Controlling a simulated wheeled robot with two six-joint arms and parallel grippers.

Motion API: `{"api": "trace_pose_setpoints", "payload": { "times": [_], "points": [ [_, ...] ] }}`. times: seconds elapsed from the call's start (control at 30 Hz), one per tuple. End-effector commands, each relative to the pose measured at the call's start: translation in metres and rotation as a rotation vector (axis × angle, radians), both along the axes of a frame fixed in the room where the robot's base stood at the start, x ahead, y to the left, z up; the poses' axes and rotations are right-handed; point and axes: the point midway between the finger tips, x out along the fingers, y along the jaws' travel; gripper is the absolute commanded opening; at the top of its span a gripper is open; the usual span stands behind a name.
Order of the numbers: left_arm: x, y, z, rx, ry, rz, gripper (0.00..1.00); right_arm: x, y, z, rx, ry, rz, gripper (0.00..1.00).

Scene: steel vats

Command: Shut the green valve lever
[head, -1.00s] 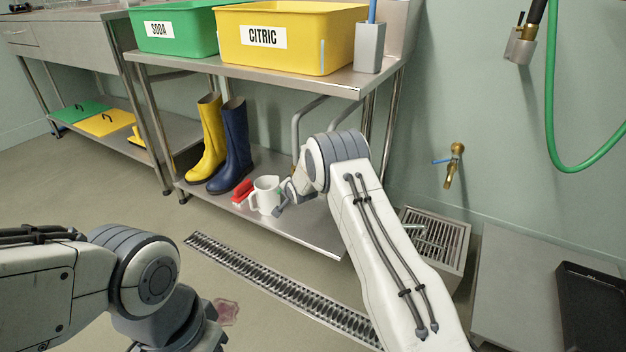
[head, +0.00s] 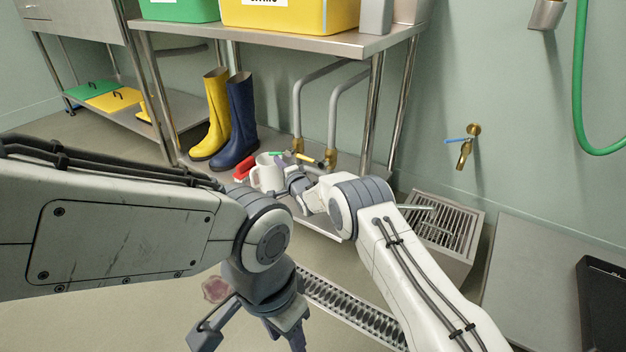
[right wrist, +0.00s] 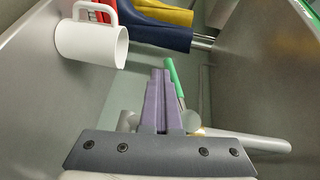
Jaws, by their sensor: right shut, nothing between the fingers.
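My left gripper (head: 245,335) hangs open and empty over the floor at the front.
A white jug (head: 267,174) and a red brush (head: 243,168) stand on the lower shelf close to my right gripper. Grey pipes (head: 334,110) rise at the back. A floor drain (head: 350,309) lies in front.

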Motion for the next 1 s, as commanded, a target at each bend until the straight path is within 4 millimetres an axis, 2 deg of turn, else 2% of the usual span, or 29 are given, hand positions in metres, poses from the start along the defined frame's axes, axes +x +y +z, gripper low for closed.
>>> {"api": "trace_pose_setpoints", "payload": {
  "times": [0.03, 0.17, 0.33, 1.0],
  "points": [
    [0.000, 0.000, -0.014, 0.000, 0.000, 0.000, 0.46, 0.000, 0.003, -0.006, 0.038, -0.026, 0.004, 0.00],
    [0.000, 0.000, -0.022, 0.000, 0.000, 0.000, 0.46, 0.000, 0.003, 0.000, 0.121, -0.076, 0.002, 0.00],
    [0.000, 0.000, -0.015, 0.000, 0.000, 0.000, 0.46, -0.001, 0.007, 0.010, 0.140, -0.088, 0.004, 0.00],
    [0.000, 0.000, -0.012, 0.000, 0.000, 0.000, 0.46, 0.000, 0.006, 0.013, 0.136, -0.086, -0.002, 0.00]
  ]
}}
